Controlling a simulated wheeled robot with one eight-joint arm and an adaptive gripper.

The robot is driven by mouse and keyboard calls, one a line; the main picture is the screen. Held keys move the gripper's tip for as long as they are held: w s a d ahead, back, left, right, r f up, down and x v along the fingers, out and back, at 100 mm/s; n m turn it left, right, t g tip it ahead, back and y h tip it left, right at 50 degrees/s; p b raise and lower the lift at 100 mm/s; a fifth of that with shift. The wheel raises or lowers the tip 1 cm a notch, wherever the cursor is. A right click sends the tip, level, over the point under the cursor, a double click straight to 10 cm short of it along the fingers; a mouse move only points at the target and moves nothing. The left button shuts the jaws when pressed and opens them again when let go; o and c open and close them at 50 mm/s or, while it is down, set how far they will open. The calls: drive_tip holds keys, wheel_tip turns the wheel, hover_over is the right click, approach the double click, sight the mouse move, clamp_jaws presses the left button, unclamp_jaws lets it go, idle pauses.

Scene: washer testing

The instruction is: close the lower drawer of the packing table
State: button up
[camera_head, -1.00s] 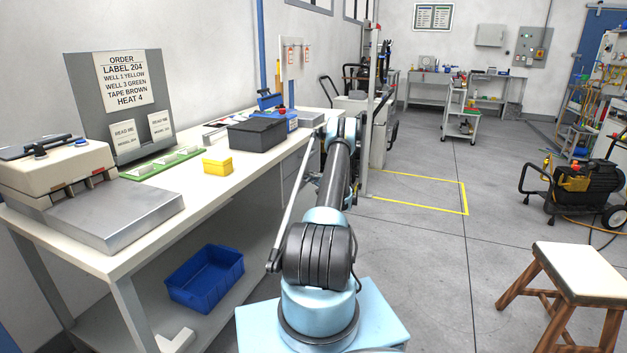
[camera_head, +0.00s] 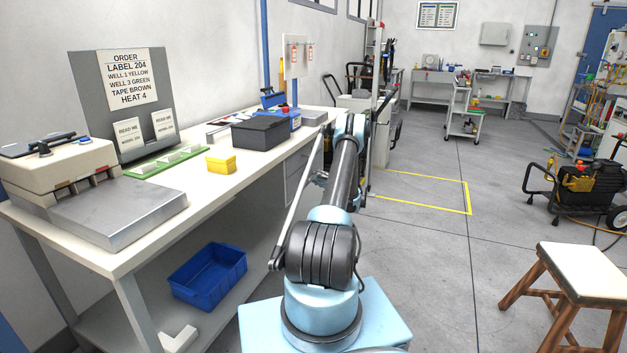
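The packing table (camera_head: 195,205) is a long white-topped bench on the left. Its grey drawer unit (camera_head: 295,180) is under the far end, partly hidden behind my arm. I cannot tell from this view how far the lower drawer stands out. My arm reaches forward along the table's right side toward the drawer unit. My gripper (camera_head: 320,180) is small and mostly hidden by the arm, close to the front of the drawer unit. Its fingers are too small to tell open from shut, or whether they touch the drawer.
On the table are a heat sealer (camera_head: 60,165), a yellow box (camera_head: 221,164) and a black bin (camera_head: 260,133). A blue bin (camera_head: 208,280) sits on the lower shelf. A wooden stool (camera_head: 575,280) stands at right. The floor between is clear.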

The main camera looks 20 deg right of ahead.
drive_tip(key=v, duration=0.8)
drive_tip(key=shift+a+f, duration=0.1)
